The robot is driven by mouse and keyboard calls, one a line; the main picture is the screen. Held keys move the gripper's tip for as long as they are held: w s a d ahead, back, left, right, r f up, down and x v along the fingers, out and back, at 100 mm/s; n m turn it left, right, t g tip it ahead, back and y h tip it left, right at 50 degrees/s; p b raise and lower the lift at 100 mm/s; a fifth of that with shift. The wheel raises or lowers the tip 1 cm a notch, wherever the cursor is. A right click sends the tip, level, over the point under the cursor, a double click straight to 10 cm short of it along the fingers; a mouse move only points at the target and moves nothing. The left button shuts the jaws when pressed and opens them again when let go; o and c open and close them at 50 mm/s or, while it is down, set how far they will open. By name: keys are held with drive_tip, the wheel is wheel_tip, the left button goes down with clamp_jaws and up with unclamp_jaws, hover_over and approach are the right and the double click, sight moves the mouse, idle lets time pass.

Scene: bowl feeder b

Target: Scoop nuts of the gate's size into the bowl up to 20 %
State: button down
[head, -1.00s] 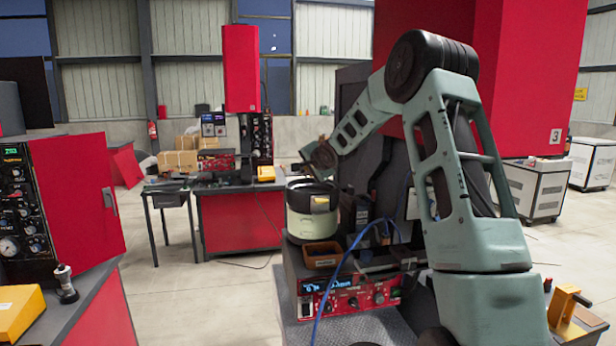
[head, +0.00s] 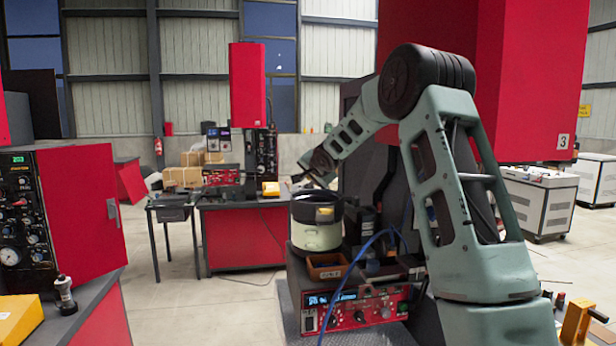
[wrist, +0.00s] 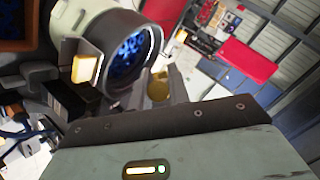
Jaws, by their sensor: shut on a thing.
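The feeder bowl (head: 318,237), a cream-green drum with a dark rim, stands on the red-fronted feeder unit (head: 362,308). In the wrist view its mouth (wrist: 128,50) shows a dark inside with blue glints; single nuts and the fill level cannot be made out. My gripper (head: 303,178) is above the bowl's rim. In the wrist view my gripper (wrist: 162,88) is shut on a brass-coloured round thing (wrist: 157,92), likely the scoop, beside the bowl's mouth. Its contents are not visible.
A small brown labelled bin (head: 328,272) sits on the unit in front of the bowl. A blue cable (head: 352,272) arcs over the unit's front. A dark panel (head: 358,150) rises behind. A red workbench (head: 240,240) stands further back, with open floor before it.

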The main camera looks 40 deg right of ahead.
wheel_tip(320, 180, up, 6)
drive_tip(key=s+d+m+t+y+p, duration=0.2)
drive_tip(key=m+t+y+p, duration=0.1)
drive_tip(key=m+t+p, duration=0.2)
drive_tip(key=shift+d+m+t+p, duration=0.3)
drive_tip(key=shift+m+t+p, duration=0.1)
drive_tip(key=shift+m+p, duration=0.8)
drive_tip(key=shift+s, duration=0.15)
idle(0.9)
